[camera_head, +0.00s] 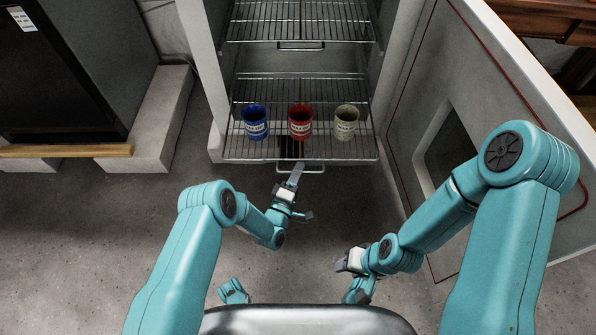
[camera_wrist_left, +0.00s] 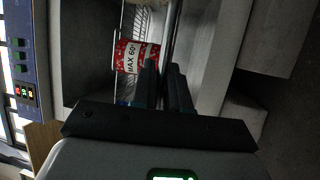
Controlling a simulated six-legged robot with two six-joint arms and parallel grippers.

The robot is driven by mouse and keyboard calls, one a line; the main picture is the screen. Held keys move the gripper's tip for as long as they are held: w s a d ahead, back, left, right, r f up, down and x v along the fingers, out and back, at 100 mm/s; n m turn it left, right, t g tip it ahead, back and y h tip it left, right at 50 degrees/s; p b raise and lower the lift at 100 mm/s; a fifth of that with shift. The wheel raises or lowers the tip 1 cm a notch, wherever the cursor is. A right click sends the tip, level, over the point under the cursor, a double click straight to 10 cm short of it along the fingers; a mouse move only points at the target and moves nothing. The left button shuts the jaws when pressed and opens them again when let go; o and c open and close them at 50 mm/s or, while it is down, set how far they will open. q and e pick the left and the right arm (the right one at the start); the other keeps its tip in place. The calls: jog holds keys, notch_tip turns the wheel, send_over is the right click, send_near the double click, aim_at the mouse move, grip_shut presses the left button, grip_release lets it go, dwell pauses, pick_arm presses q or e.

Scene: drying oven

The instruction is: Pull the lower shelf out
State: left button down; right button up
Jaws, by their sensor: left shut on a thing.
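The lower shelf (camera_head: 270,152) is a wire rack in the open oven, its front part sticking out past the opening. A blue cup (camera_head: 255,122), a red cup (camera_head: 300,121) and a beige cup (camera_head: 346,122) stand upright on it. My left gripper (camera_head: 297,172) is at the handle (camera_head: 315,168) on the shelf's front edge and shut on it. In the left wrist view, a metal bar (camera_wrist_left: 173,35) runs between the fingers (camera_wrist_left: 164,85), with the red cup (camera_wrist_left: 135,57) beyond. My right gripper (camera_head: 346,263) is away from the shelf; its jaw opening is unclear.
The upper shelf (camera_head: 300,20) is empty where it shows. The oven door (camera_head: 500,120) stands open at the right, near my right arm. A dark cabinet (camera_head: 50,90) stands at the left. The floor (camera_head: 100,215) in front of the oven is clear.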

pick_arm(q)
jog(key=shift+w+a, duration=0.1)
jog(key=c, duration=1.2)
grip_release()
jog(key=p+v, duration=0.2)
jog(key=v, duration=0.5)
jog(key=shift+s, duration=0.25)
jog(key=shift+a, duration=0.1)
